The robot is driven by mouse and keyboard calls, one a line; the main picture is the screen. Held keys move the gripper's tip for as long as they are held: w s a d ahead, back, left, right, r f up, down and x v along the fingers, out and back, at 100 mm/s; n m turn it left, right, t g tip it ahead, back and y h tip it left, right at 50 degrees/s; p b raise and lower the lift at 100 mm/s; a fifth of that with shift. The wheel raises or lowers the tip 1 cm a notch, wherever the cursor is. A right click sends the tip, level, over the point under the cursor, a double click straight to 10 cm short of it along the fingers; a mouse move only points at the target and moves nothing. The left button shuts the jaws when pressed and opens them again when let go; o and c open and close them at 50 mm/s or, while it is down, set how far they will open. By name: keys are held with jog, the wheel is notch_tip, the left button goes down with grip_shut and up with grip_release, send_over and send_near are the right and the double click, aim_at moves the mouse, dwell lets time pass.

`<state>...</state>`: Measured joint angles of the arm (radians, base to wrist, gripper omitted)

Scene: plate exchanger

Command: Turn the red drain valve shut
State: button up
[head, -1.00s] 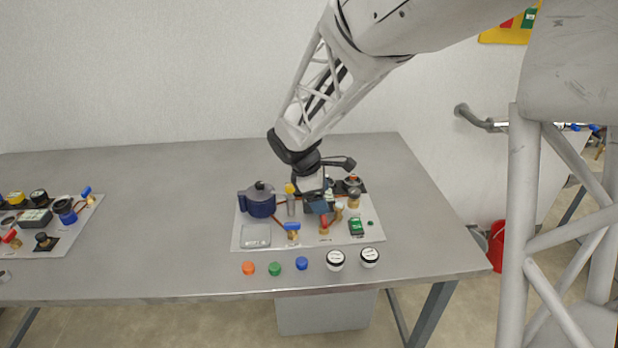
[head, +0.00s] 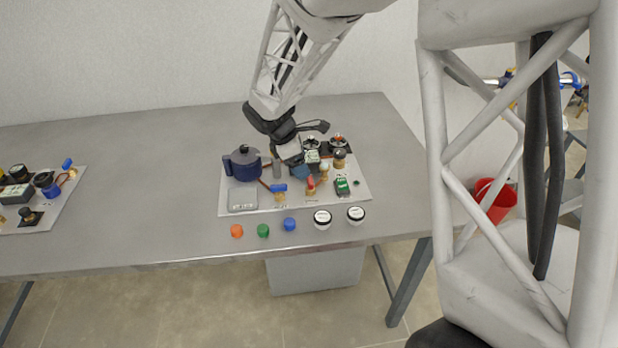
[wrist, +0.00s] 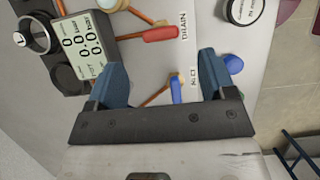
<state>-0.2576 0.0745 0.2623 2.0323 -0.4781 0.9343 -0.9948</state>
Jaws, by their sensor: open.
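The red drain valve handle (wrist: 160,34) lies beside the printed word DRAIN in the wrist view, ahead of my fingers and apart from them. In the head view the red handle (head: 310,183) sits on a brass body near the middle of the panel. My gripper (wrist: 161,58) is open with nothing held between its blue fingers. In the head view my gripper (head: 298,171) hangs over the panel, behind and slightly left of the red valve. A blue valve handle (wrist: 177,90) shows between the fingers in the wrist view, its label partly hidden.
A digital meter (wrist: 85,45) is close to the left finger. The panel (head: 362,190) also carries a dark blue pot (head: 242,163) and a green device (head: 342,186). Caps and two white-topped jars (head: 322,219) line the front. The table's left middle is clear.

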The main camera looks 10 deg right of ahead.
aim_at(310, 179)
jog(key=shift+x, duration=3.3)
jog(key=shift+c, duration=0.2)
jog(key=c, duration=0.9)
